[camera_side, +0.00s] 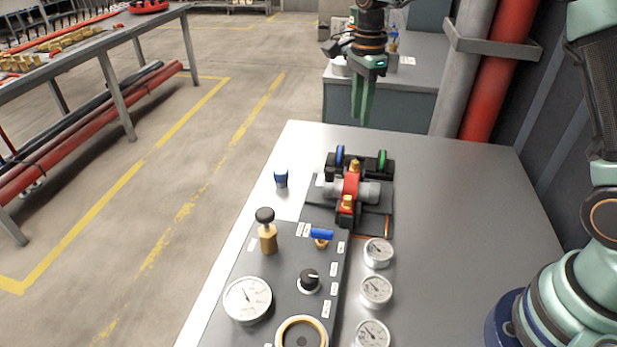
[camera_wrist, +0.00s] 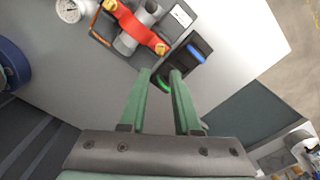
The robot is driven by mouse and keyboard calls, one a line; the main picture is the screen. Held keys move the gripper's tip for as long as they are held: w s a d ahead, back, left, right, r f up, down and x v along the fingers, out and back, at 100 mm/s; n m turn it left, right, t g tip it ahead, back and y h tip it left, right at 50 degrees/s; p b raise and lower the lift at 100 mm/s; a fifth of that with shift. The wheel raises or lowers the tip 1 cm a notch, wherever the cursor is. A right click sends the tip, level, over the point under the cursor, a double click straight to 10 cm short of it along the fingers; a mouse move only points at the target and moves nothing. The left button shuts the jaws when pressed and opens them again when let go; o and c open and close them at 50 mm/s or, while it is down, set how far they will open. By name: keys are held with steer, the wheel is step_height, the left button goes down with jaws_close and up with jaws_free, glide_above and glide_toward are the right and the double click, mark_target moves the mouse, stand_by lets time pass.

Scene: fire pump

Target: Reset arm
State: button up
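My gripper (camera_side: 361,103) hangs with its green fingers pointing down above the far edge of the grey table. In the wrist view my gripper (camera_wrist: 160,78) shows two green fingers apart, with nothing between them. The fire pump (camera_side: 351,188) has a red body with brass fittings and grey pipe ends on a dark base. It is nearer the side camera than my gripper and apart from it. It also shows at the top of the wrist view (camera_wrist: 133,25).
A black block with blue and green rings (camera_side: 383,161) stands behind the pump. A control panel (camera_side: 325,265) with a gauge, knobs and a blue-handled valve is in front. Several gauges (camera_side: 376,291) lie beside it. A blue cap (camera_side: 281,178) sits near the left edge. The table's right side (camera_side: 460,210) is clear.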

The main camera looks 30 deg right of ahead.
steer(key=s+r+n+t, duration=0.3)
steer(key=s+r+n, duration=0.5)
steer(key=s+n, duration=0.15)
steer(key=s+f+n+t, duration=0.1)
steer(key=s+n+t, duration=0.1)
steer(key=s+n, duration=0.8)
steer(key=shift+d+f+t, duration=0.3)
steer(key=shift+s, duration=0.1)
